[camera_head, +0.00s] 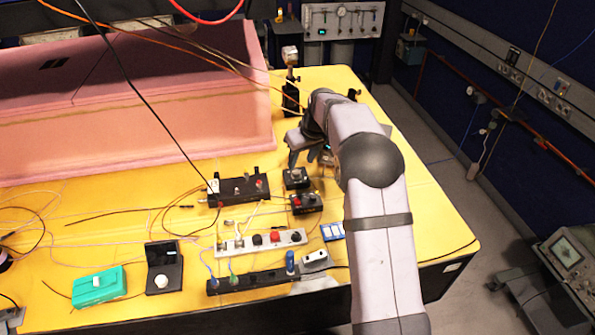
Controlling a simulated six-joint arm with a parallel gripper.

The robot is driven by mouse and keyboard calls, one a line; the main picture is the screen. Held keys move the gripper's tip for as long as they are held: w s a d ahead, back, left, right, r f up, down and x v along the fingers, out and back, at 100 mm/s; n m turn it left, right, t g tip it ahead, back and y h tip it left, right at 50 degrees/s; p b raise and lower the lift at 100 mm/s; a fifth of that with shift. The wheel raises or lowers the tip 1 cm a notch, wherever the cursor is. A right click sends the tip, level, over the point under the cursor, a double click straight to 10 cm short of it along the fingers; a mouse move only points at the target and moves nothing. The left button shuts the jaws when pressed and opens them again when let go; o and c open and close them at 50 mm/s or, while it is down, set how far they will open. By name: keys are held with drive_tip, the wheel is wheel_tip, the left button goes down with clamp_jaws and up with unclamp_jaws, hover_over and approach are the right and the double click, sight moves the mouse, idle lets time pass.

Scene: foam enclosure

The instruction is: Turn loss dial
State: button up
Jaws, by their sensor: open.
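My gripper (311,157) hangs over the right part of the yellow table and is open, its fingers pointing down. It is above and slightly behind a small black box (295,178) with a light knob on top. A second small black box (306,203) with knobs sits just in front of that one. A wider black box (242,190) with a red knob stands to the left. I cannot read labels, so I cannot tell which knob is the loss dial. My arm and gripper hide part of the table.
A pink foam enclosure (140,130) fills the back left. A black power strip (262,279), a green box (99,286) and a black stand (164,267) line the front. Loose cables cross the table (125,235). A dark post (291,97) stands behind my gripper.

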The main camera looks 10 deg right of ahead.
sight(296, 172)
drive_tip(key=shift+p+x, duration=1.65)
drive_tip(key=shift+x, duration=2.15)
drive_tip(key=shift+w+r, duration=0.15)
drive_tip(key=shift+w, duration=0.05)
clamp_jaws()
